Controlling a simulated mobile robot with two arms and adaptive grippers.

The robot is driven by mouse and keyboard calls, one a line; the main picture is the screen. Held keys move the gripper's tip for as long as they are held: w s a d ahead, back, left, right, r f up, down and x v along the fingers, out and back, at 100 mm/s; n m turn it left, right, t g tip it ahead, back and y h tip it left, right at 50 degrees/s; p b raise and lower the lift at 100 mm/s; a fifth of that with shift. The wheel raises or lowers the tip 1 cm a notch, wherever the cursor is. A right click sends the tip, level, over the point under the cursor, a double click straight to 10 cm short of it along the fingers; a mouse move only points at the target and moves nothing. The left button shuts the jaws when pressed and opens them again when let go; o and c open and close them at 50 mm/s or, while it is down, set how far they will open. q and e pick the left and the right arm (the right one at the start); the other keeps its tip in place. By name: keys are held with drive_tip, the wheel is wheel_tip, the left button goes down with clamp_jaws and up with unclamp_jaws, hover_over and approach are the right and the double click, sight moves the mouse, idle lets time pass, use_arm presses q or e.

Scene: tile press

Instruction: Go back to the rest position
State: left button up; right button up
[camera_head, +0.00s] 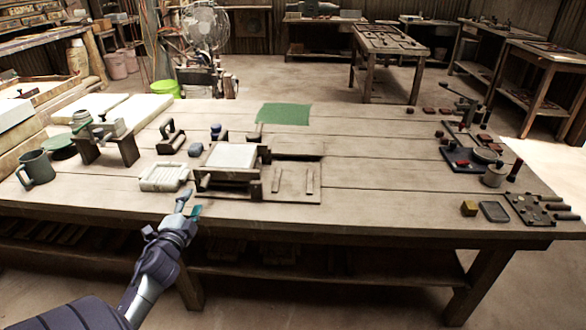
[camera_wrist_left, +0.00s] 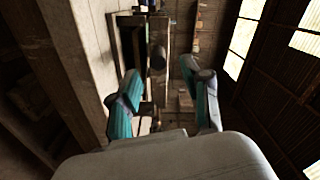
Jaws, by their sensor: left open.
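My left gripper (camera_head: 190,205) is at the front edge of the long wooden table, just in front of the white slatted tray (camera_head: 164,177). In the left wrist view its two teal-padded fingers (camera_wrist_left: 165,105) stand apart with nothing between them. The tile press (camera_head: 232,158), a wooden frame with a white slab, stands on the table (camera_head: 370,200) to the right of and beyond the gripper, apart from it. Part of the wooden frame also shows beyond the fingers in the left wrist view. My right gripper does not show in either view.
A green mug (camera_head: 36,167) and a wooden stand (camera_head: 108,147) are on the left. A green mat (camera_head: 284,114) lies at the back. The table's right-centre is clear.

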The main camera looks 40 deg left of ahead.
use_arm(q)
drive_tip(key=shift+r, duration=0.15)
wheel_tip(320, 180, up, 7)
drive_tip(key=p, duration=0.7)
drive_tip(key=s+d+f+n+g+h, duration=0.1)
drive_tip(key=s+d+f+g+h, duration=0.3)
drive_tip(key=f, duration=0.8)
drive_tip(key=s+d+f+n+g+y, duration=0.15)
drive_tip(key=d+f, duration=0.35)
drive_tip(key=f, duration=0.7)
drive_tip(key=s+d+f+n+g+h, duration=0.1)
drive_tip(key=s+d+f+n+h, duration=0.3)
drive_tip(key=f, duration=0.7)
drive_tip(key=s+d+f+g+h+p, duration=0.1)
drive_tip(key=s+d+f+g, duration=0.3)
drive_tip(key=s+d+f, duration=0.5)
drive_tip(key=s+d+f+g+h+p, duration=0.1)
drive_tip(key=s+d+f+g+h, duration=0.1)
drive_tip(key=s+d+f, duration=0.6)
drive_tip(key=s+d+g, duration=0.1)
drive_tip(key=s+d, duration=0.6)
drive_tip(key=shift+d+f+m+g, duration=0.15)
drive_tip(key=shift+f+m+g, duration=0.2)
drive_tip(key=shift+f, duration=0.05)
drive_tip(key=shift+s, duration=0.1)
